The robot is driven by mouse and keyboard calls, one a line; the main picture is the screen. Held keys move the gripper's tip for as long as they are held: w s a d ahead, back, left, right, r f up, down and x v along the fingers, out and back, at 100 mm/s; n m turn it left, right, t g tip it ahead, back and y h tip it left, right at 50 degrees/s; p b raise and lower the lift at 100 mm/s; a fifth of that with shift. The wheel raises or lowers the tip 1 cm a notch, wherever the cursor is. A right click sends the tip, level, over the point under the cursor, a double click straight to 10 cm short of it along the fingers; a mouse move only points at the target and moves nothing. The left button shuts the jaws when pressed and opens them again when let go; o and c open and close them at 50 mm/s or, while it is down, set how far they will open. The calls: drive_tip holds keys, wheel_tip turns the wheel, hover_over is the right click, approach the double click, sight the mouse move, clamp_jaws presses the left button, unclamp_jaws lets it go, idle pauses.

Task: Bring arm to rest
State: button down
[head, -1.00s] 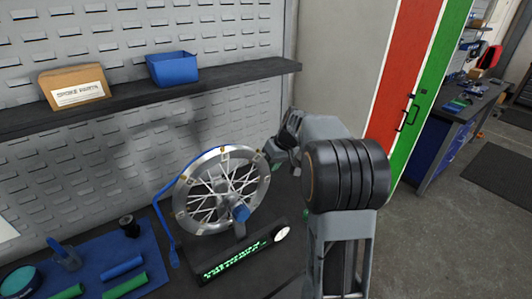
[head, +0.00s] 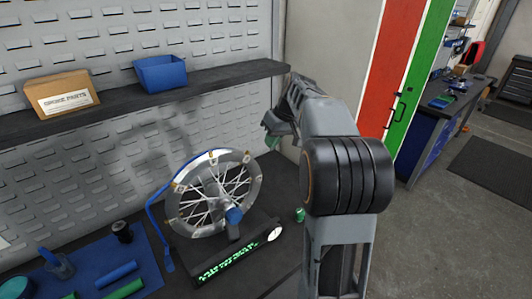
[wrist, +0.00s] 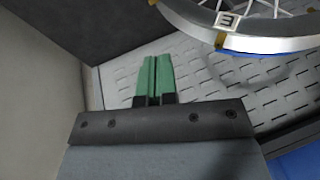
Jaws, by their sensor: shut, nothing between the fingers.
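My gripper (wrist: 154,75) shows in the wrist view with its two green fingers together and nothing between them. In the head view my gripper (head: 269,134) is partly hidden by my arm and sits right of and above the spoked wheel, apart from it. The wheel (head: 177,196) stands upright in a stand on the dark bench. Its rim also shows at the top right of the wrist view (wrist: 262,42). My arm is raised and bent at the right of the wheel.
A dark shelf (head: 200,85) on the slatted wall holds a cardboard box (head: 62,94) and a blue bin (head: 161,74). A small green cylinder (head: 300,215) stands near the wheel stand. A blue mat (head: 90,255) with tools lies front left. Open floor shows at right.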

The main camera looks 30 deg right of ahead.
drive_tip(key=s+a+f+h, duration=0.1)
drive_tip(key=s+a+f, duration=0.1)
drive_tip(key=s+a, duration=0.2)
drive_tip(key=s+a+f+m+t+h, duration=0.1)
drive_tip(key=s+a, duration=0.3)
drive_tip(key=s, duration=0.5)
drive_tip(key=s+a+f+h, duration=0.1)
drive_tip(key=s+a+f, duration=0.3)
drive_tip(key=s, duration=0.3)
drive_tip(key=shift+s+a+t, duration=0.35)
drive_tip(key=shift+a+t, duration=0.05)
drive_tip(key=shift+a, duration=0.2)
